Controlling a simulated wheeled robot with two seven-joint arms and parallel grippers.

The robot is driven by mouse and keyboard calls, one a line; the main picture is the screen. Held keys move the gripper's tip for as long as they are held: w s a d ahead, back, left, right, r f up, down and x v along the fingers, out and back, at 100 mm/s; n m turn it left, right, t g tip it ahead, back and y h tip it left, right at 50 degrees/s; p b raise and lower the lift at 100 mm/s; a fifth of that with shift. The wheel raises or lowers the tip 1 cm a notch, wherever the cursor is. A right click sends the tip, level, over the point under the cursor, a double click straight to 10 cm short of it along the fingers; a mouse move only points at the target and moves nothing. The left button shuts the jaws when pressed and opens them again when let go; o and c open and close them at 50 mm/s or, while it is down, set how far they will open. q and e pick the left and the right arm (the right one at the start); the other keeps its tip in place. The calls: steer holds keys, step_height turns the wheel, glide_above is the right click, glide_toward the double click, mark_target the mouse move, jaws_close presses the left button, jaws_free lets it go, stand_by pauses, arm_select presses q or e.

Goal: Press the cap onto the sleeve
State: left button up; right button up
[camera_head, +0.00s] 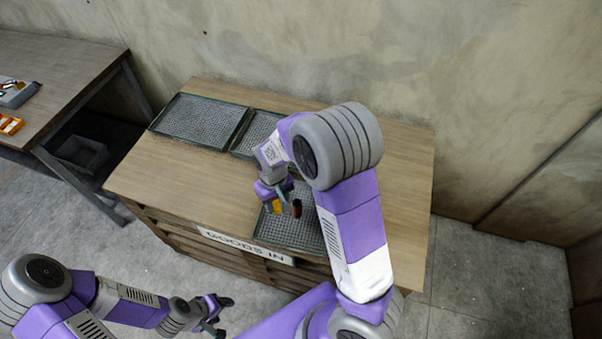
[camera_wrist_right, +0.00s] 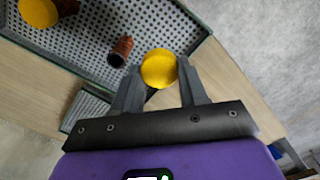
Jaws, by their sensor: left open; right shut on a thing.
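My right gripper (camera_head: 275,200) is low over the near mesh tray on the wooden bench. In the right wrist view (camera_wrist_right: 160,72) its fingers are shut on a round yellow cap (camera_wrist_right: 160,68), which also shows in the head view (camera_head: 277,207). A copper-brown sleeve (camera_wrist_right: 120,50) is on the tray beside the cap, apart from it in the picture; it also shows in the head view (camera_head: 297,208). Another yellow cap (camera_wrist_right: 38,12) lies near a brown piece (camera_wrist_right: 66,6) at the wrist view's top left, both cut off. My left gripper (camera_head: 216,314) is open and empty over the floor.
The near mesh tray (camera_head: 270,231) has a raised rim. Two more mesh trays, left (camera_head: 200,121) and middle (camera_head: 258,130), lie at the back of the bench (camera_head: 160,175). My right arm hides part of the bench. A side table (camera_head: 70,65) at far left holds small containers.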

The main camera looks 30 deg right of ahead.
steer(key=n+b, duration=0.1)
glide_above(297, 202)
steer(key=shift+w+r, duration=0.1)
steer(key=shift+r, duration=0.2)
arm_select(q)
steer(key=shift+s+f+b, duration=0.25)
steer(key=shift+f+b, duration=0.85)
steer(key=shift+f, duration=0.25)
steer(key=shift+s+f+b, duration=0.2)
steer(key=shift+f+b, duration=0.85)
steer(key=shift+f, duration=0.3)
arm_select(e)
steer(key=shift+f, duration=2.7)
arm_select(q)
steer(key=shift+f+b, duration=0.45)
arm_select(e)
steer(key=shift+f, duration=0.75)
steer(key=o, duration=1.1)
steer(key=shift+o, duration=0.2)
steer(key=o, duration=0.4)
steer(key=shift+o, duration=0.2)
arm_select(q)
steer(key=shift+r, duration=0.1)
arm_select(e)
steer(key=shift+r, duration=0.15)
